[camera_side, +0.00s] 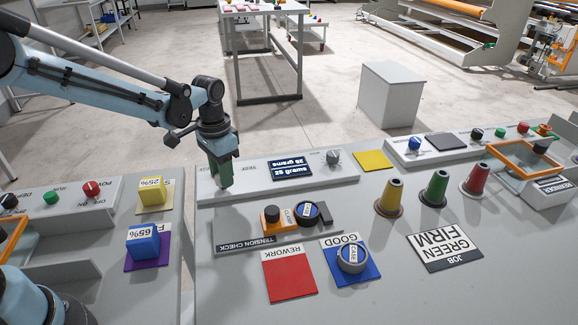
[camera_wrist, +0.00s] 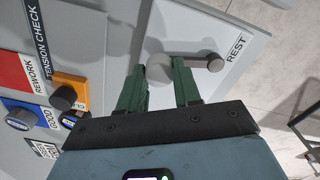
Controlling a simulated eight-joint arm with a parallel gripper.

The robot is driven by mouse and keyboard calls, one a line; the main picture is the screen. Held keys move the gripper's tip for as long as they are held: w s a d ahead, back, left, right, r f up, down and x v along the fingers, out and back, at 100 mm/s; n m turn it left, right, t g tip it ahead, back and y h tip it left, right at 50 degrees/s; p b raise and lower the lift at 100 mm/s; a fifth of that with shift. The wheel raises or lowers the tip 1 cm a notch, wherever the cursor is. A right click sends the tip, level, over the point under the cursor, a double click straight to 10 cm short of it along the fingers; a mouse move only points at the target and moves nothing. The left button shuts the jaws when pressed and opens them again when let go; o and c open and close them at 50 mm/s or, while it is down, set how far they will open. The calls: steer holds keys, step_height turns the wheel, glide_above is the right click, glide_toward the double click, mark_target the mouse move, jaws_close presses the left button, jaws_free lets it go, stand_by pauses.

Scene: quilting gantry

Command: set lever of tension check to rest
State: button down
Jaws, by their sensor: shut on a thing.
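My gripper (camera_wrist: 160,88), with green fingers, is shut on the pale grey round knob (camera_wrist: 158,68) of the tension check lever. The lever's bar (camera_wrist: 188,59) runs right in the wrist view, to a smaller rounded end near the printed word REST (camera_wrist: 236,48). In the side view my gripper (camera_side: 223,186) points down at the left end of the pale console (camera_side: 300,190), and its fingers mostly hide the lever. The console's display (camera_side: 291,168) reads 25 grams. A blue-and-black spool (camera_side: 312,213) sits beside an orange block (camera_side: 270,221) behind the TENSION CHECK label (camera_side: 245,243).
A grey round knob (camera_side: 333,157) is on the console's right part. A red REWORK pad (camera_side: 289,275) and a blue GOOD pad (camera_side: 372,272) lie in front, a labelled spool (camera_side: 352,259) on the blue one. Yellow (camera_side: 391,198), green and red cones stand to the right.

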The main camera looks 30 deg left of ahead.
steer(key=shift+s+a+m, duration=0.25)
steer(key=shift+s+m, duration=0.1)
steer(key=shift+m, duration=0.35)
steer(key=shift+s+a+m, duration=0.2)
steer(key=shift+s+m, duration=0.1)
steer(key=shift+m, duration=0.4)
steer(key=shift+s+a, duration=0.1)
steer(key=c, duration=0.8)
jaws_free()
step_height(320, 180, up, 12)
steer(key=shift+r, duration=0.1)
steer(key=shift+s+d+f+n+t, duration=0.3)
steer(key=shift+s+n+t, duration=0.85)
steer(key=shift+s, duration=1)
steer(key=shift+s+d+f+n+t, duration=0.15)
steer(key=shift+s+f+n+t, duration=0.25)
steer(key=shift+s+n+t, duration=1.25)
steer(key=shift+s+d+f+n+t, duration=0.35)
steer(key=shift+s+t, duration=0.45)
steer(key=shift+s, duration=1.85)
